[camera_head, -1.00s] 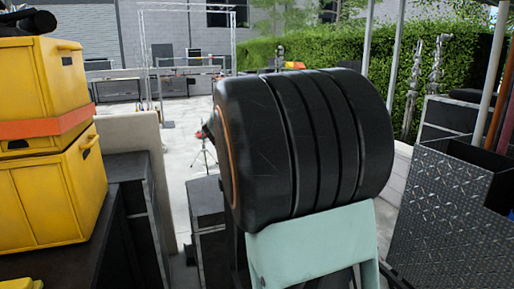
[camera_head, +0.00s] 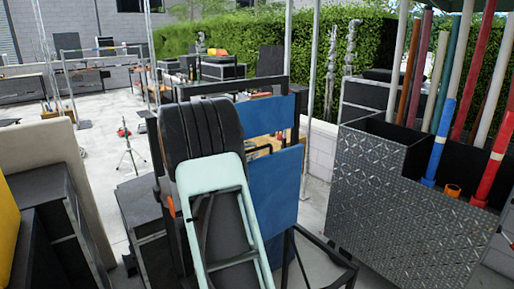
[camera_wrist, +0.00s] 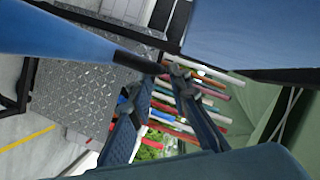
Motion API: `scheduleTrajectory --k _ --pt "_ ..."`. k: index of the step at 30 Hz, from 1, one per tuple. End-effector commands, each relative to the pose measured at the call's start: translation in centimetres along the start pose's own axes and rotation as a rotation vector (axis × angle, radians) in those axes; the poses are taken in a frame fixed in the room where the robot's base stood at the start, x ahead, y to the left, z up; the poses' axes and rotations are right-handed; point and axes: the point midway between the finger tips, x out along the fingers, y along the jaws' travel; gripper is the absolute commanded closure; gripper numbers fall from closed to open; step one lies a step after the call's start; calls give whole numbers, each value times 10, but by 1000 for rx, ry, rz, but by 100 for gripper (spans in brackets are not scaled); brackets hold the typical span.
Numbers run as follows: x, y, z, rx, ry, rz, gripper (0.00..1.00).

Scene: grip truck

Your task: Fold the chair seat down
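The chair has a black frame and two blue panels. In the head view, the upper panel (camera_head: 270,114) is the back, and the lower panel (camera_head: 279,185) looks like the seat, standing nearly upright. My arm hides their left part. In the wrist view, a blue panel (camera_wrist: 260,32) fills the upper right, and a long blue part with a black end (camera_wrist: 60,35) enters from the upper left. My gripper (camera_wrist: 158,84) shows in the wrist view with its fingers apart and nothing clearly between them. In the head view it cannot be made out. Contact with the chair cannot be told.
A silver diamond-plate bin (camera_head: 385,190) with several coloured poles (camera_head: 440,140) stands right of the chair. Dark cases and a beige panel (camera_head: 50,170) stand at the left. A small tripod (camera_head: 128,150) stands on open pale floor behind. A hedge lines the back.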

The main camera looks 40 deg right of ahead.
Motion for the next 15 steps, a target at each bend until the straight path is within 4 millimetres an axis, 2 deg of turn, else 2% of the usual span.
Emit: scheduleTrajectory --k 1,6,15 --pt "10 -1 -1 0 2 2 83" --pt "34 -1 -1 -1 0 1 83" --pt "47 0 0 -1 -1 -1 83"
